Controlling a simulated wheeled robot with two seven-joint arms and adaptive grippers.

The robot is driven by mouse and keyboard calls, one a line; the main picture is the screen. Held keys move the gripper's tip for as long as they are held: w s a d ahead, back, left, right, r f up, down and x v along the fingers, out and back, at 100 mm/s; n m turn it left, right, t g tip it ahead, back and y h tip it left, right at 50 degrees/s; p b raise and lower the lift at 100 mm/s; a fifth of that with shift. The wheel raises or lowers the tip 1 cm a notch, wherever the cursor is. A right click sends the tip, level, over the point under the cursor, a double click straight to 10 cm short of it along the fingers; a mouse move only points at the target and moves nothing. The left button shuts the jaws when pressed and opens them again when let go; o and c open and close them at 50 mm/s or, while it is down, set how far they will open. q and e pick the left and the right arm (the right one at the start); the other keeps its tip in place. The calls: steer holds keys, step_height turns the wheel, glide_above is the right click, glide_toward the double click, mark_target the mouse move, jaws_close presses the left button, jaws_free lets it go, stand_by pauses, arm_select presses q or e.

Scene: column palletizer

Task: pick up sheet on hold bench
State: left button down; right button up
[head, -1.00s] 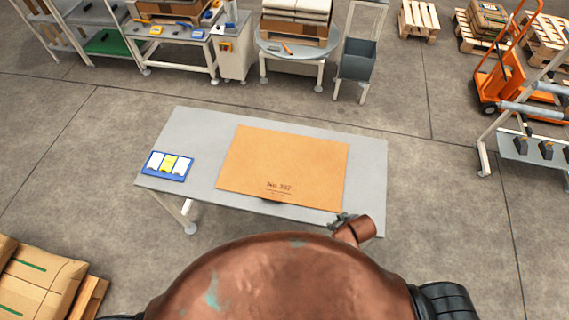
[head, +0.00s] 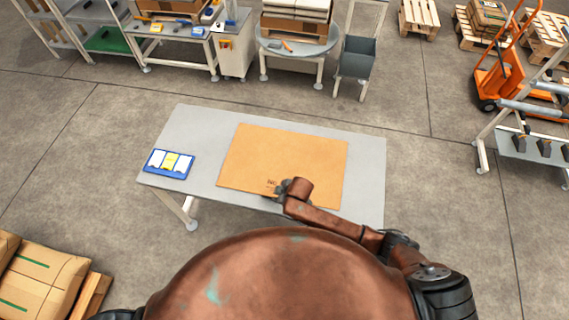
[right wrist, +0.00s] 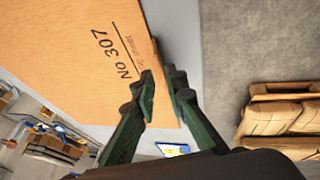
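The sheet (head: 285,153) is a flat tan board lying on the grey hold bench (head: 192,128). Its printed label, reading No 307, shows clearly in the right wrist view (right wrist: 85,50). My right gripper (head: 281,189) is at the sheet's near edge, beside the label and partly covering it. In the right wrist view its two dark green fingers (right wrist: 160,74) are apart, with the sheet's edge showing in and beyond the gap. I cannot tell whether they touch the sheet. My left gripper is not in view.
A blue holder with white and yellow cards (head: 169,164) lies on the bench's left end. Stacked sacks on a pallet (head: 42,280) stand at the lower left. Worktables and a grey bin (head: 356,60) line the back, and an orange pallet jack (head: 500,75) is at right.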

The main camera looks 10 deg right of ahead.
steer(key=shift+x, duration=2.65)
steer(key=shift+d, duration=0.1)
steer(key=shift+c, duration=0.3)
jaws_close()
steer(key=shift+r, duration=0.2)
